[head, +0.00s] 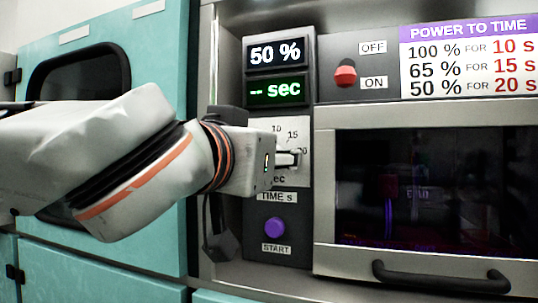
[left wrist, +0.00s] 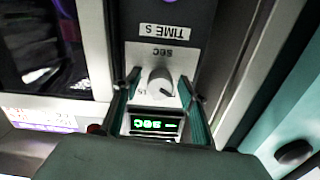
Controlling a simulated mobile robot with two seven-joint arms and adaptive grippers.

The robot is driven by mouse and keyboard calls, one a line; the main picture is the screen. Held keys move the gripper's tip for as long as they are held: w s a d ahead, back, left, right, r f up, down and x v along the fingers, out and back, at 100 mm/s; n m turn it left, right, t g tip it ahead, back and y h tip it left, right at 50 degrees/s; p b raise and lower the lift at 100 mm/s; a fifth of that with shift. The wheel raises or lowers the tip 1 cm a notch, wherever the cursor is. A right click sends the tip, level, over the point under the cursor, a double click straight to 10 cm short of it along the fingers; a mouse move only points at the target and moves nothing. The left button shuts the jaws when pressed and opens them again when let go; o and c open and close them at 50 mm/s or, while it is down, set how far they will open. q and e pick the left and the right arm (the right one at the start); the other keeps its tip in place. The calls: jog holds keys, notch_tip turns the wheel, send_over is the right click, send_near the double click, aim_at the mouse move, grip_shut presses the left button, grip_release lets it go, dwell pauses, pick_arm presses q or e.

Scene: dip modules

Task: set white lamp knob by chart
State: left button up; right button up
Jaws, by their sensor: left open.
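The white time knob (left wrist: 160,82) sits on a pale dial plate (left wrist: 152,57) marked SEC and TIME s; its exact setting is not readable. My left gripper (head: 290,158) is at this dial in the head view, covering the knob. In the left wrist view its open fingers (left wrist: 158,92) stand on either side of the knob, and contact cannot be told. The chart (head: 470,60) pairs 100 % with 10 s, 65 % with 15 s, 50 % with 20 s. The upper display (head: 276,53) reads 50 %; the green display (head: 275,91) reads "-- sec". My right gripper is out of view.
A red toggle switch (head: 345,74) sits between OFF and ON labels. A purple START button (head: 274,227) is below the dial. A dark-windowed oven door (head: 325,200) with a black handle (head: 440,277) is at right. Teal cabinets (head: 110,262) are at left.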

pick_arm(q)
jog(key=shift+s, duration=0.1)
jog(key=v, duration=0.7)
jog(key=shift+s, duration=0.15)
